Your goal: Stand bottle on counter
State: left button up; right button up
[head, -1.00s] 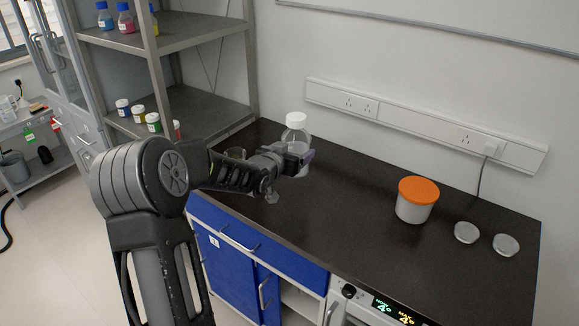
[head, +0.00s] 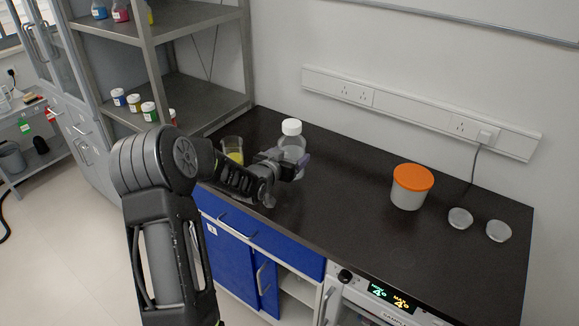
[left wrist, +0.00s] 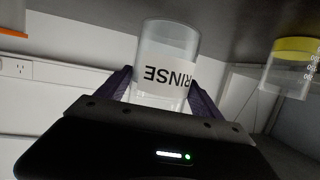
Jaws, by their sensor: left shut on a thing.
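The bottle (head: 292,143) is clear with a white cap and stands upright over the back left part of the black counter (head: 340,190). My left gripper (head: 297,163) is shut around the bottle's body, with the arm reaching in from the left. In the left wrist view, which is upside down, the bottle (left wrist: 165,75) sits between the two purple fingers and bears a "RINSE" label. Its base is close to the counter; I cannot tell whether it touches. My right gripper is not in view.
A beaker with yellow contents (head: 233,150) stands just left of the bottle. A white tub with an orange lid (head: 411,187) and two clear round dishes (head: 460,218) are on the right. A metal shelf (head: 190,95) is at the left. The counter's middle is clear.

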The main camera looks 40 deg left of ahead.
pick_arm(q)
jog(key=shift+f+p, duration=0.5)
jog(key=shift+f, duration=1.4)
jog(key=shift+f, duration=0.1)
jog(key=shift+f+b, duration=0.15)
jog(key=shift+b, duration=0.15)
jog(key=o, duration=2.1)
jog(key=shift+s+p, duration=0.1)
jog(key=shift+p, duration=0.2)
jog(key=b+v, duration=0.2)
jog(key=v, duration=1)
